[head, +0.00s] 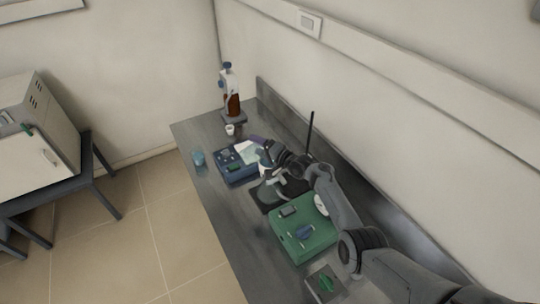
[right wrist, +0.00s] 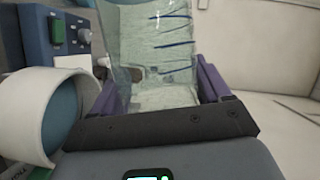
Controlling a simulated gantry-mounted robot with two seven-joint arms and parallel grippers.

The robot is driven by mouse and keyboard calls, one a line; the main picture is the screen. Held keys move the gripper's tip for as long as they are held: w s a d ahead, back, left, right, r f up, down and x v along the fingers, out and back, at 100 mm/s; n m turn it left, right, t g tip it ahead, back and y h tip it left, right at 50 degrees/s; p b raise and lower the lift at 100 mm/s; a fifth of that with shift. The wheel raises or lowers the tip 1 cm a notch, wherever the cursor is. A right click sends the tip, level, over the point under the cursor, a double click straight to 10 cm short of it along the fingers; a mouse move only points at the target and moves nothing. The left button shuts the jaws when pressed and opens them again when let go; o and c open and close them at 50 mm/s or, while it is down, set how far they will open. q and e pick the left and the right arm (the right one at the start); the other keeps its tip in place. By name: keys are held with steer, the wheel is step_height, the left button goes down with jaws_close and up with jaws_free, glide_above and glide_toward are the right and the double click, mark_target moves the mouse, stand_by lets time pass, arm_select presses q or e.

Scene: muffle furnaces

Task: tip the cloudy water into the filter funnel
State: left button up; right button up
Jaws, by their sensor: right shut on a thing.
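My right gripper (head: 259,142) reaches in over the bench near the blue device. In the right wrist view its purple fingers (right wrist: 155,88) are shut on a clear glass beaker (right wrist: 163,35) with blue markings. The whitish-green look through its glass may be cloudy liquid or background; I cannot tell. A white round-rimmed vessel with a bluish inside (right wrist: 42,118) is beside the gripper at left; it may be the filter funnel. In the head view, a glass vessel (head: 268,190) stands on a dark stand base below my wrist, partly hidden. My left gripper is not in view.
The blue device (head: 234,172) and green device (head: 292,240) stand on the bench. A thin dark rod (head: 309,133) rises behind my wrist. A brown bottle (head: 232,104), small white cup (head: 230,130) and blue beaker (head: 198,158) stand farther back. The bench's left front strip is clear.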

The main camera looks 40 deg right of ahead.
steer(key=shift+s+a, duration=0.1)
steer(key=shift+s, duration=0.05)
steer(key=shift+a+n+g+h+p, duration=0.2)
steer(key=shift+n+g+h+p, duration=0.2)
steer(key=shift+n+p, duration=0.45)
steer(key=shift+a+f+n+p, duration=0.2)
steer(key=shift+f+n+p, duration=0.15)
steer(key=shift+n, duration=0.4)
steer(key=shift+f+h, duration=0.1)
steer(key=shift+h, duration=0.3)
steer(key=shift+a+n+g+p, duration=0.3)
steer(key=shift+n+g+p, duration=0.15)
steer(key=shift+n, duration=0.25)
steer(key=shift+a+f+n+h, duration=0.15)
steer(key=shift+a+n+h, duration=0.05)
steer(key=shift+n+h, duration=0.25)
steer(key=shift+w+a+f+n+g+h, duration=0.15)
steer(key=shift+w+f+n+g+h, duration=0.15)
steer(key=shift+n, duration=0.25)
steer(key=shift+s, duration=0.1)
